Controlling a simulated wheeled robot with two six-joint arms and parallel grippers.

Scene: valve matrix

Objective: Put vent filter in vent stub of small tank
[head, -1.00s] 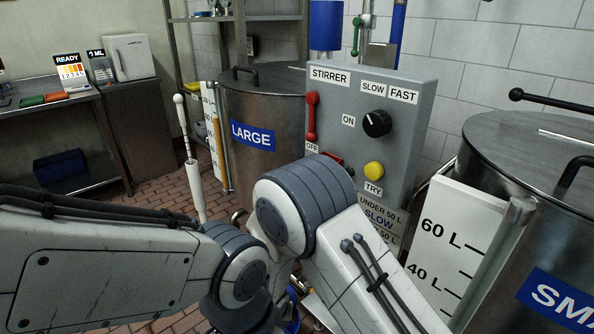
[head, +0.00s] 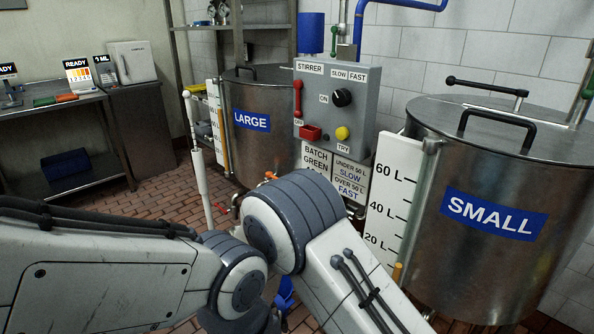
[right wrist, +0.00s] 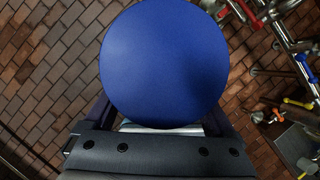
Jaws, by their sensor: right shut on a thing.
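The small tank (head: 470,265) stands at the right of the head view, a steel drum with a blue SMALL label and a level scale. Its lid (head: 500,122) carries a black handle and a black-tipped lever. I cannot make out the vent stub. In the right wrist view my right gripper (right wrist: 160,125) is shut on a round blue thing, which looks like the vent filter (right wrist: 164,62). The filter covers most of the fingers and the floor lies behind it. My left gripper is not in view; only arm links show in the head view.
The large tank (head: 262,150) stands further back. The grey stirrer panel (head: 335,105) sits between the tanks, with signs below it. A white probe (head: 200,175) stands upright at the left. Pipes and valves (right wrist: 270,25) show at the right of the wrist view, above brick floor.

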